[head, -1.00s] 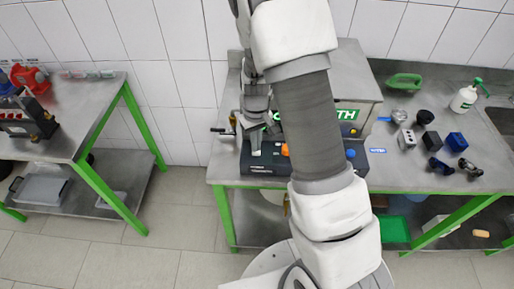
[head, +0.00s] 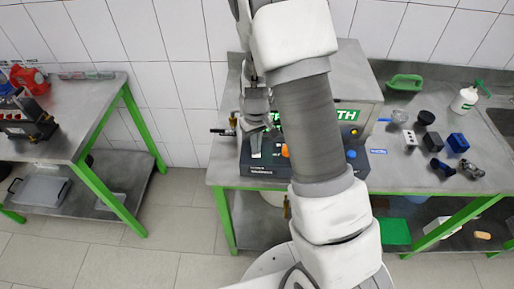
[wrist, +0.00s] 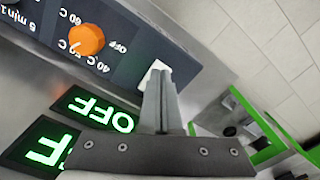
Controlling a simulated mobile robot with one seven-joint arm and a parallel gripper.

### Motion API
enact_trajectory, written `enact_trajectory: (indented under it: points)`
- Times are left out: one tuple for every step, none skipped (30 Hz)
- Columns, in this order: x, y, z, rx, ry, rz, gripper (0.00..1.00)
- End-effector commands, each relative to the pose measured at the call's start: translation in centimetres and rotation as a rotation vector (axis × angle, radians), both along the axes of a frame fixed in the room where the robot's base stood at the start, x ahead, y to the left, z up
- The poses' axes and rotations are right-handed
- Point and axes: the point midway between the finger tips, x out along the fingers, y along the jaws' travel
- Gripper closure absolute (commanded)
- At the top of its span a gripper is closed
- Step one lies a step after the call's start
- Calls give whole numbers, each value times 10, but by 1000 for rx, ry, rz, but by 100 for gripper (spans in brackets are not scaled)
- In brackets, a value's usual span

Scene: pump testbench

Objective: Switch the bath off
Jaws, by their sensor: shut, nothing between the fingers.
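The bath is a steel box (head: 352,75) on the bench, its green sign partly hidden by my arm. Its dark front panel (head: 262,169) carries an orange knob (head: 285,151) and a blue knob (head: 351,154). In the wrist view the orange knob (wrist: 87,39) has OFF, 40 C and 60 C labels around it. A white switch (wrist: 157,68) sits on the panel edge. My gripper (wrist: 158,80) is shut and empty, its tips at the switch; contact is unclear. It also shows in the head view (head: 261,134). Two green displays are lit; one reads OFF (wrist: 100,108), the other is cut off.
A brass-coloured valve (head: 233,121) stands close left of my gripper. Several small parts, a green can (head: 405,82) and a spray bottle (head: 465,98) are on the bench at right. A second bench (head: 75,120) stands left, with open floor between.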

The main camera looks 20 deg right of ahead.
Motion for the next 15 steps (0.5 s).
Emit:
enact_trajectory:
  points:
    - [0, 0, 6, 0, -1, 0, 100]
    - [0, 0, 8, 0, -1, 0, 100]
    - [0, 0, 12, 0, -1, 0, 100]
    - [0, 0, 14, 0, -1, -1, 100]
    - [0, 0, 17, 0, -1, -1, 100]
    - [0, 0, 20, 0, -2, -1, 100]
    - [1, 0, 23, 0, -2, -1, 100]
    - [1, 0, 25, 0, -2, -1, 100]
    - [1, 0, 28, 0, -2, 0, 100]
    - [1, 0, 31, -1, -2, 0, 100]
    - [1, 0, 33, 0, -2, 0, 100]
    - [1, 0, 37, 0, -2, 0, 100]
    - [1, 0, 39, 0, -2, 0, 100]
    - [0, 0, 41, 0, -2, 0, 100]
    - [0, 0, 44, 0, -1, 0, 100]
